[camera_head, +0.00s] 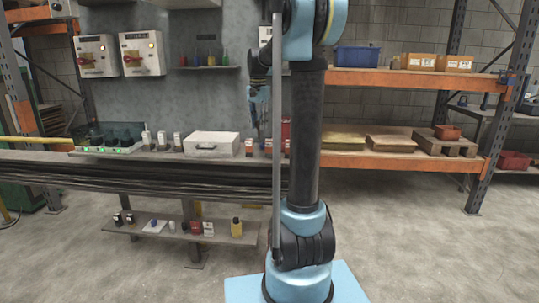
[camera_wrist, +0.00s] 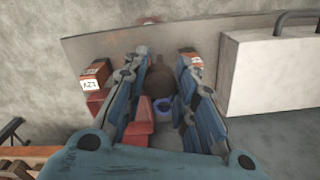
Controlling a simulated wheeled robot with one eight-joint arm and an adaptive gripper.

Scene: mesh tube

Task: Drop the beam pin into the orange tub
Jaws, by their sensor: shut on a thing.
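My gripper (camera_wrist: 162,68) points down over the bench, with its two blue fingers closed around a dark brown, rounded thing (camera_wrist: 158,80), which I take for the beam pin. Its full shape is hidden between the fingers. In the head view my gripper (camera_head: 257,122) hangs above the bench, partly behind my arm, and the pin cannot be made out. A small orange-red tub (camera_head: 447,131) stands on the right rack's shelf, well to the right of my gripper. I cannot tell for certain that it is the task's tub.
The bench holds a white case (camera_head: 211,144), which also shows in the wrist view (camera_wrist: 268,68), and small red-orange boxes (camera_head: 249,147). A blue crate (camera_head: 357,57) and cardboard boxes (camera_head: 421,61) sit on the upper shelf. A redder tub (camera_head: 515,160) is at far right. Open floor lies in front.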

